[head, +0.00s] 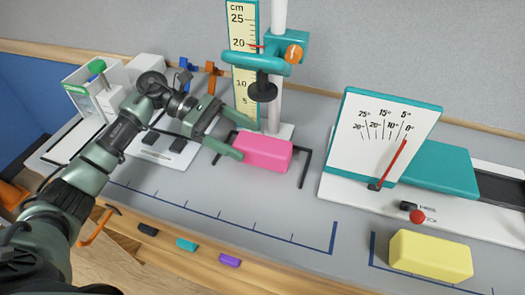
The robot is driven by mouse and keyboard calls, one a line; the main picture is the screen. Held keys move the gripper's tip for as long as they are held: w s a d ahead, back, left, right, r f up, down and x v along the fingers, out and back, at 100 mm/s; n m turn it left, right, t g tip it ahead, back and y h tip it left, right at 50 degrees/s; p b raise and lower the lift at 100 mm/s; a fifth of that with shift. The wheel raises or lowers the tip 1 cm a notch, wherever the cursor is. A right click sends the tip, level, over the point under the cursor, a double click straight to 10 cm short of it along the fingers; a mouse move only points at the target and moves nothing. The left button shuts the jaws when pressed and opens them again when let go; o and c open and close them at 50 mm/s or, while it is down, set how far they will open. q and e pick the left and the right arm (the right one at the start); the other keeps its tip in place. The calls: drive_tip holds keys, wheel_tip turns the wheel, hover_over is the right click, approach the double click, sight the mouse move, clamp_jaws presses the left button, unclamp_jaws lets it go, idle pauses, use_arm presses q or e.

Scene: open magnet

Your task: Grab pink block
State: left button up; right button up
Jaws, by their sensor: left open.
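The pink block (263,153) lies on the grey bench top near the middle of the head view, between black corner marks and in front of the ruler stand. My left gripper (238,137) reaches in from the left and is open. One finger is at the block's far left side and the other at its near left end, close to the block. I cannot tell whether either finger touches it. My right gripper is not in view.
A ruler stand (277,110) with a teal clamp rises just behind the block. A white dial gauge (375,140) stands to the right, with a yellow block (430,255) at front right. Switch boxes lie at left. Bench space in front of the pink block is clear.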

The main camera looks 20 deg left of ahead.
sight(262, 147)
use_arm(q)
drive_tip(key=x, duration=0.1)
drive_tip(key=p+x, duration=0.1)
drive_tip(key=x, duration=0.1)
drive_tip(key=p+x, duration=0.1)
drive_tip(key=shift+w+d+f, duration=0.15)
drive_tip(key=shift+w+d, duration=0.15)
drive_tip(key=shift+d, duration=0.05)
drive_tip(key=shift+d+f, duration=0.3)
drive_tip(key=shift+d, duration=0.2)
drive_tip(key=c, duration=1.4)
